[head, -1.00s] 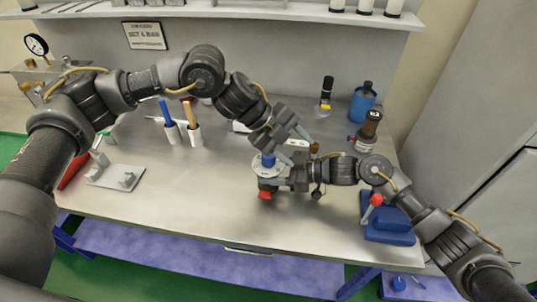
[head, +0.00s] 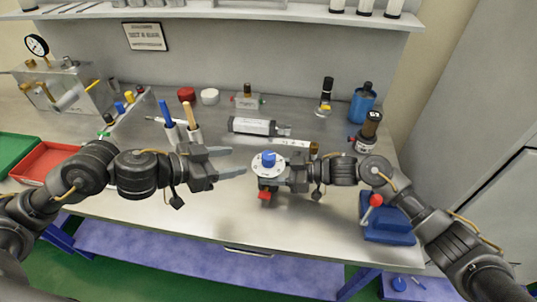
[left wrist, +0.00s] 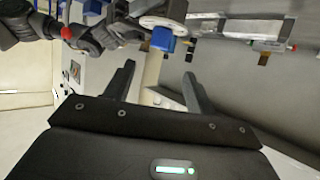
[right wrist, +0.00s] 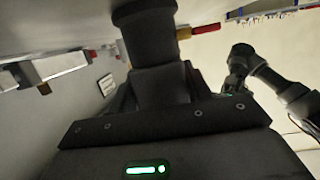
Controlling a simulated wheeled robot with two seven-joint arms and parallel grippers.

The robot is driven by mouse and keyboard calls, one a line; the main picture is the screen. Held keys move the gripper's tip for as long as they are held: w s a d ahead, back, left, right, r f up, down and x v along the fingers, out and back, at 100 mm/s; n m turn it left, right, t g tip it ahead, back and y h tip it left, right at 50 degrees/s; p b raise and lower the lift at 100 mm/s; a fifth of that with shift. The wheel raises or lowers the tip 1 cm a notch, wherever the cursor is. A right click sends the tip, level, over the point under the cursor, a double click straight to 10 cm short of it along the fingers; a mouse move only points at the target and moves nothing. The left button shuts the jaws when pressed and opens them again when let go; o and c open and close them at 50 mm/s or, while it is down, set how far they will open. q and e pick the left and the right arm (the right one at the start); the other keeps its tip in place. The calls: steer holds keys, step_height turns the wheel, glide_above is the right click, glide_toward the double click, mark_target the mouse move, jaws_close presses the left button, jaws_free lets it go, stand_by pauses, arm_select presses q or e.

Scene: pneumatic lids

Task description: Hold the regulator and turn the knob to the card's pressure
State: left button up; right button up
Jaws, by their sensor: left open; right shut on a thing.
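The regulator has a blue knob (head: 268,158) on top of a pale round dial (head: 260,170) and a red part (head: 264,196) at its front. My right gripper (head: 292,173) is shut on the regulator's body from the right and hides part of it. My left gripper (head: 238,162) is open and empty, left of the dial and apart from it. In the left wrist view, the blue knob (left wrist: 162,39) shows beyond the open fingers. The card (head: 146,36) hangs on the back wall; its print is too small to read surely.
A cup with blue and tan handles (head: 192,134) stands behind my left gripper. A grey cylinder (head: 252,126) lies behind the regulator. A blue press with a red-knobbed lever (head: 388,225) stands right. A gauge unit (head: 62,85) is far left. The front middle bench is clear.

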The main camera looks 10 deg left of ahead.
mark_target(266, 155)
arm_select(q)
steer(key=x, duration=1.2)
steer(key=shift+f, duration=0.1)
steer(key=shift+c, duration=0.4)
steer(key=c, duration=0.9)
